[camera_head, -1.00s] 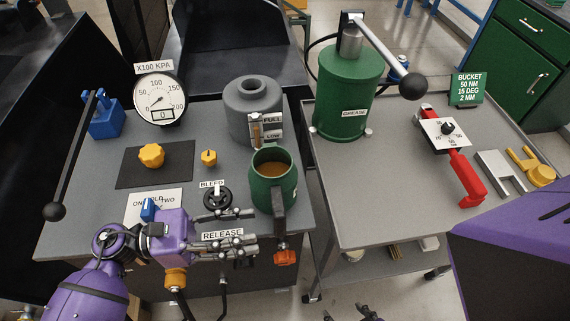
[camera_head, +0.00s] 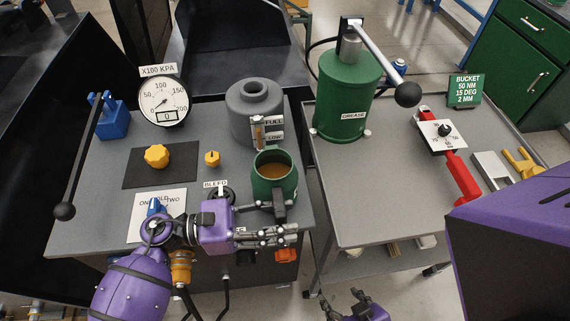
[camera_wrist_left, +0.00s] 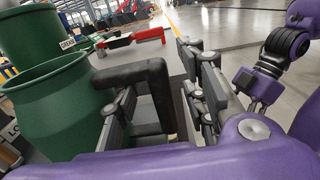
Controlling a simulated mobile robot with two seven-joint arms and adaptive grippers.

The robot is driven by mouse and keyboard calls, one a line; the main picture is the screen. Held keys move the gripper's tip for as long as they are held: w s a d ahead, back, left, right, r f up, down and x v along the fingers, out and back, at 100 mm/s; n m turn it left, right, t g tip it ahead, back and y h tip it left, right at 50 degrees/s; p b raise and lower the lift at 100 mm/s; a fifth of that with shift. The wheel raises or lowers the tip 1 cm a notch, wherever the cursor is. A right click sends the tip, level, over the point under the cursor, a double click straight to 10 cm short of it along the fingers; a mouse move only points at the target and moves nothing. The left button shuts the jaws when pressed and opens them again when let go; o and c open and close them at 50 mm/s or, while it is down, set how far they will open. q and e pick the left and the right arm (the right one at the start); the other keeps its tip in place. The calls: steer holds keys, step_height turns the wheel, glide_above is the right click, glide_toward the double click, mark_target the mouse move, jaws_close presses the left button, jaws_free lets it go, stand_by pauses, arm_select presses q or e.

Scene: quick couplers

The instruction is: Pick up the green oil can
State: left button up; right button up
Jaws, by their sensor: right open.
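The green oil can (camera_head: 262,187) stands upright on the left bench near its front right corner, open at the top with amber liquid inside. Its black handle (camera_head: 279,207) faces the front. My left gripper (camera_head: 297,234) is open at the handle, low in front of the can. In the left wrist view, the can (camera_wrist_left: 52,110) is at left, and the handle (camera_wrist_left: 158,88) lies between the spread fingers; contact cannot be told. My right gripper (camera_head: 352,301) is open and empty at the bottom edge, below the right cart; it also shows in the left wrist view.
A grey reservoir (camera_head: 253,98) with a level gauge (camera_head: 258,133) stands behind the can. A bleed knob (camera_head: 222,194) is to its left. A green grease drum (camera_head: 346,95) and a red torque wrench (camera_head: 461,178) are on the right cart (camera_head: 375,190). The cart's front left is clear.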

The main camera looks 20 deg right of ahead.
arm_select(q)
jaws_close()
steer(key=shift+r, duration=0.1)
arm_select(e)
steer(key=shift+f, duration=0.1)
stand_by(0.3)
arm_select(q)
steer(key=shift+r, duration=0.1)
